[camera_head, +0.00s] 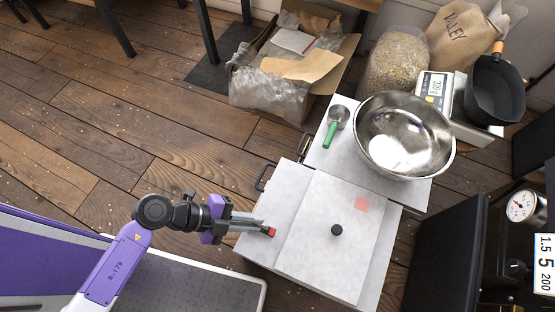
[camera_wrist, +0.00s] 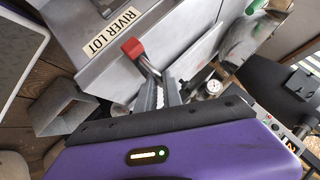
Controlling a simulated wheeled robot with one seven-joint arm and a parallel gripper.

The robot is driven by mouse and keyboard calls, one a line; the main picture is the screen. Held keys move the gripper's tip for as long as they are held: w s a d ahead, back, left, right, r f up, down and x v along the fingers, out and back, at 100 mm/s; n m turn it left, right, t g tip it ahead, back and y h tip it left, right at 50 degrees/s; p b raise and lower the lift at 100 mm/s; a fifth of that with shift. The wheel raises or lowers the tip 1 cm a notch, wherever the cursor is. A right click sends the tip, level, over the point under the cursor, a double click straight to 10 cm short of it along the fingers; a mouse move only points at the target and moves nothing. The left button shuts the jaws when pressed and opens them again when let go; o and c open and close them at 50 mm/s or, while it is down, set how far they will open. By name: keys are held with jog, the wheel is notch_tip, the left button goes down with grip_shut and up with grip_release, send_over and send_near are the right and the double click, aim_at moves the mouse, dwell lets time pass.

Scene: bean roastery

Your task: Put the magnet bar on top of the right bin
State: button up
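My gripper (camera_head: 257,225) reaches in from the left, over the left edge of the near bin (camera_head: 258,247). Its two grey fingers (camera_wrist: 160,93) appear closed on a slim grey bar with a red end, which I take as the magnet bar (camera_head: 271,232); the red end also shows in the wrist view (camera_wrist: 133,47). The near bin has a pale lid (camera_head: 318,262) with a black knob and a pink patch. A second bin (camera_head: 329,165) adjoins it behind, carrying a steel bowl and a scoop. Whether the bar touches the near bin is unclear.
The steel bowl (camera_head: 404,135) and green-handled scoop (camera_head: 331,134) occupy the far bin's top. A scale (camera_head: 434,88) and black pan (camera_head: 495,88) stand behind. A dark machine with a gauge (camera_head: 521,206) is at right. A "RIVER LOT" label (camera_wrist: 114,32) shows.

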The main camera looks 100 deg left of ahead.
jog(key=o, duration=0.4)
jog(key=shift+o, duration=0.2)
